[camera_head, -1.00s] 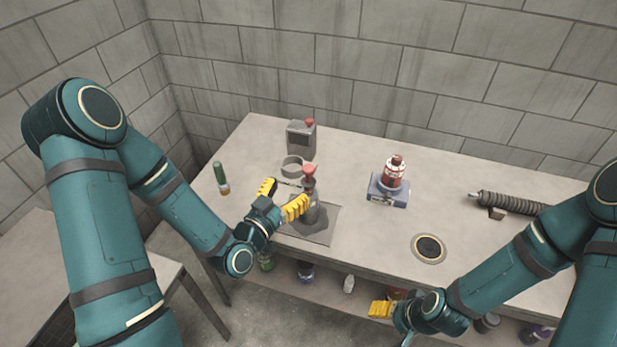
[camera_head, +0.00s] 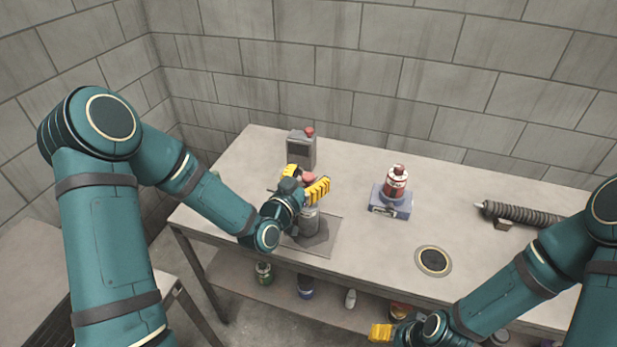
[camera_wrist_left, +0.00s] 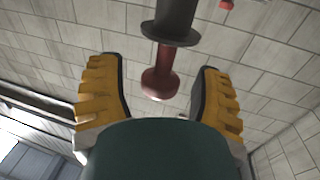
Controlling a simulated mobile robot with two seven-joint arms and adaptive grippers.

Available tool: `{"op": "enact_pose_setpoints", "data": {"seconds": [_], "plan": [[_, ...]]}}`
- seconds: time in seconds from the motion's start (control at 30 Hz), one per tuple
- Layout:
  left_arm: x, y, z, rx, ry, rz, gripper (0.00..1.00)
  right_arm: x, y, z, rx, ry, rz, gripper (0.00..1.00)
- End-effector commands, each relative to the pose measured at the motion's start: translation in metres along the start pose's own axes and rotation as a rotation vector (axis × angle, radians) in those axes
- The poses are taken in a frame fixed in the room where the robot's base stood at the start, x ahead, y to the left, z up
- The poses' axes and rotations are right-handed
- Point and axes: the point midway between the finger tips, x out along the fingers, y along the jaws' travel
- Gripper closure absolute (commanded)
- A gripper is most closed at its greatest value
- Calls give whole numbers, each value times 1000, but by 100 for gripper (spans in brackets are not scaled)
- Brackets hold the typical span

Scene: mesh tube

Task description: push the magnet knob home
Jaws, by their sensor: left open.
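The red magnet knob (camera_head: 309,178) tops a dark grey upright device (camera_head: 310,222) on a flat plate near the table's front. In the left wrist view the knob (camera_wrist_left: 160,85) hangs from a black collar and lies between the fingers, apart from both. My left gripper (camera_head: 305,182) is open, its yellow fingers on either side of the knob, partly hiding it and its stem. My right gripper (camera_head: 380,331) is low at the table's front edge, far from the knob; its fingers are too small to read.
A grey box (camera_head: 301,150) with a red knob stands behind. A red and white bottle (camera_head: 395,183) stands on a blue base (camera_head: 390,205) to the right. A round black inset (camera_head: 433,261) and a ribbed dark tube (camera_head: 522,213) lie farther right. Several containers sit on the lower shelf (camera_head: 245,285).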

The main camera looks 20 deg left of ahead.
Motion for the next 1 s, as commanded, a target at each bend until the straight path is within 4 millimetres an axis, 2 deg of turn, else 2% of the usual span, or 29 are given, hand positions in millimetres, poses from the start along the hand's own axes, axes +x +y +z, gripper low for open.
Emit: {"op": "enact_pose_setpoints", "data": {"seconds": [0.17, 0.3, 0.33, 0.37, 1.0], "plan": [[0, 0, 0, 0, 0, 0, 36, 0, 0, 0, 0, 0, 0, 34], [0, 0, 0, 0, 0, 0, 85, 0, 0, 0, 0, 0, 0, 34], [0, 0, 0, 0, 0, 0, 96, 0, 0, 0, 0, 0, 0, 34], [0, 0, 0, 0, 0, 0, 100, 0, 0, 0, 0, 0, 0, 34], [0, 0, 0, 0, 0, 0, 100, 0, 0, 0, 0, 0, 0, 34]]}}
